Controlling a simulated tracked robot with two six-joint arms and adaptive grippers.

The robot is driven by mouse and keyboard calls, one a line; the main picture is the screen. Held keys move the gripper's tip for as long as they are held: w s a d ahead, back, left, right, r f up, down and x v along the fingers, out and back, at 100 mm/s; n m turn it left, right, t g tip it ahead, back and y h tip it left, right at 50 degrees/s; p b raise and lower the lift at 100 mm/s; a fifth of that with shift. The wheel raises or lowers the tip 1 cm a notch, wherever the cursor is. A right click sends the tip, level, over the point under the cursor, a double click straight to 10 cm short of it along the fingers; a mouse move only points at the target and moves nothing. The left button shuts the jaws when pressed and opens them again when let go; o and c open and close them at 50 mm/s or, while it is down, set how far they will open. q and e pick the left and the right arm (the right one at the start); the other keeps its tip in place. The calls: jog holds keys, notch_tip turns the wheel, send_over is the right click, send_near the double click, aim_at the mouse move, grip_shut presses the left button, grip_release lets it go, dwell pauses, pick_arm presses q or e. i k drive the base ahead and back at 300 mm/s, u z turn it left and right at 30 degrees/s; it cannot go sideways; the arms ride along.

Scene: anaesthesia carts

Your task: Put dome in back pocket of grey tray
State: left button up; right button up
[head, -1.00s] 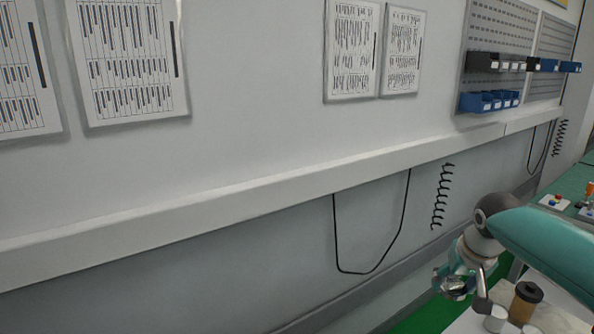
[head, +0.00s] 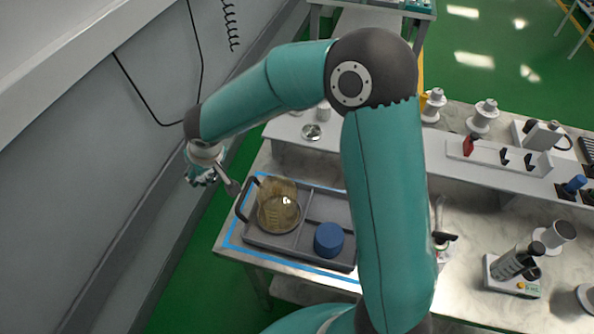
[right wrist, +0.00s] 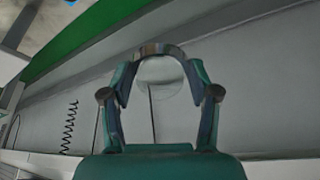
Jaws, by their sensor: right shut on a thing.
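My right gripper (head: 203,175) is beyond the left end of the grey tray (head: 262,238), off the table edge in the head view. In the right wrist view my right gripper (right wrist: 160,92) is shut on a clear round thing, which looks like the dome (right wrist: 160,78); its edge shows as an arch between the fingers. The tray lies on the table. Its left part holds amber, see-through round things (head: 278,212). A blue round thing (head: 328,240) sits in its near right pocket. The far right pocket looks empty. My left gripper is not in view.
Blue tape (head: 232,232) outlines the tray's place. A raised shelf (head: 290,140) behind it carries a small shiny disc (head: 312,131). My right arm crosses over the table and hides part of the tray's right side. A wall stands at left.

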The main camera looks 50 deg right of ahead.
aim_at(325, 209)
jog(key=u, duration=0.05)
jog(key=k, duration=1)
jog(key=u, duration=0.7)
jog(key=i, duration=2.05)
jog(key=z, duration=2.4)
